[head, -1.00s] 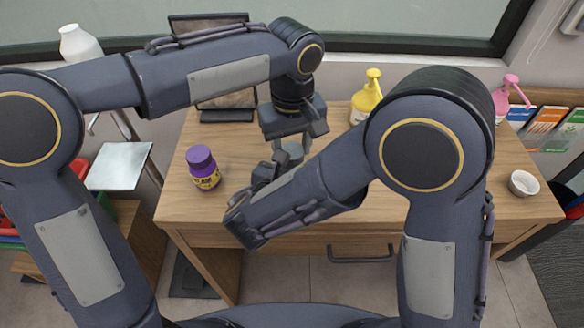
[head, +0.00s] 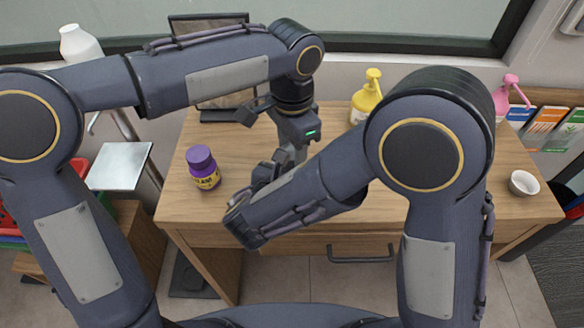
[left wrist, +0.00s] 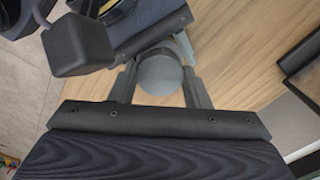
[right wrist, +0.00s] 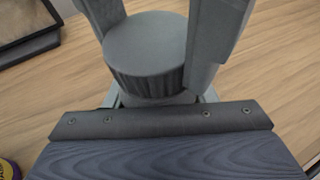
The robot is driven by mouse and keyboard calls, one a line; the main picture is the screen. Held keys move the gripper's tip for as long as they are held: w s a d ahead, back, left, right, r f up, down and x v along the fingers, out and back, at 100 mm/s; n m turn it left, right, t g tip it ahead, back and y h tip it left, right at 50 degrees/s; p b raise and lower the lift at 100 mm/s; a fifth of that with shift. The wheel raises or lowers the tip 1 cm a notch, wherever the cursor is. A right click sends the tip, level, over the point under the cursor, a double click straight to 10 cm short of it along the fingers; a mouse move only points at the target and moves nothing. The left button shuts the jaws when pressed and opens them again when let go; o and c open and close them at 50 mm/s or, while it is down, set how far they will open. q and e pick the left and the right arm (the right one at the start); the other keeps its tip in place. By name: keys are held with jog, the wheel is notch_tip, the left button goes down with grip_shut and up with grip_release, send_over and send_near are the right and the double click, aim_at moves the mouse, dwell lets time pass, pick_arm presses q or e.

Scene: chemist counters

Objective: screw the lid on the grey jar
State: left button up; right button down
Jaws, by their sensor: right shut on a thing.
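The grey round lid (right wrist: 145,50) with a ribbed edge sits on top of the grey jar (right wrist: 155,101), which is mostly hidden beneath it. The lid's flat top shows in the left wrist view (left wrist: 160,73). My right gripper (head: 268,172) is shut on the jar below the lid, above the desk. My left gripper (head: 293,152) comes from above, its two fingers open on either side of the lid. In the head view my arms and grippers hide most of the jar and lid.
A purple bottle (head: 203,168) stands on the wooden desk (head: 400,205) left of the grippers. A yellow pump bottle (head: 366,98) and a pink one (head: 506,92) stand at the back. A white bowl (head: 523,184) is at right. A dark-framed screen (head: 228,103) stands behind my left arm.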

pick_arm(q)
jog(key=o, duration=0.4)
jog(key=shift+r, duration=2.3)
jog(key=shift+c, duration=0.3)
jog(key=n, duration=0.1)
jog(key=r+n, duration=0.1)
jog(key=n, duration=0.1)
jog(key=shift+r, duration=0.3)
jog(key=r+n, duration=0.1)
jog(key=n, duration=0.3)
jog(key=shift+r, duration=0.4)
jog(key=shift+f, duration=0.1)
